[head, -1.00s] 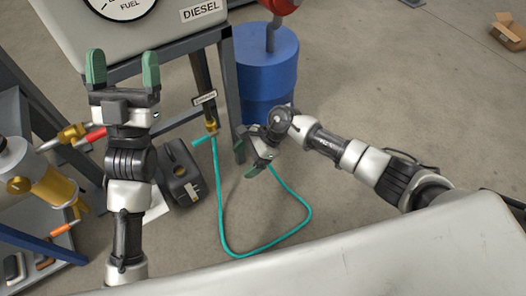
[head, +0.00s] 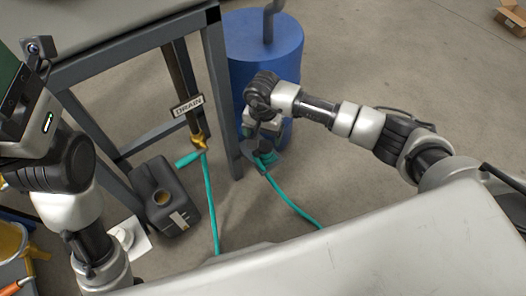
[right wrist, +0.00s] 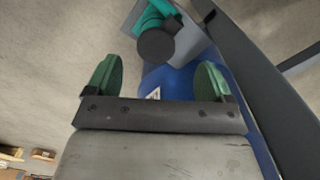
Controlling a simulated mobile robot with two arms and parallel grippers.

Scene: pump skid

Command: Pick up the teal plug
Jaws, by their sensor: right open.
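The teal plug (right wrist: 152,18) shows at the top of the right wrist view, with a dark round end (right wrist: 155,46), against a flat grey plate. In the head view the plug (head: 268,160) is at the end of a teal hose, beside the stand's leg and partly hidden by my right gripper (head: 262,146). My right gripper (right wrist: 156,80) is open and empty; its two green fingers are apart, and the plug is ahead of them, not between them. My left gripper (head: 14,100) is cut off by the left edge, its fingertips mostly out of view.
A blue drum (head: 262,60) stands behind my right gripper. The grey stand's leg (head: 222,100) is just left of it. A brass drain valve (head: 198,141) with a DRAIN sign (head: 187,106) and a dark can (head: 166,197) are further left.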

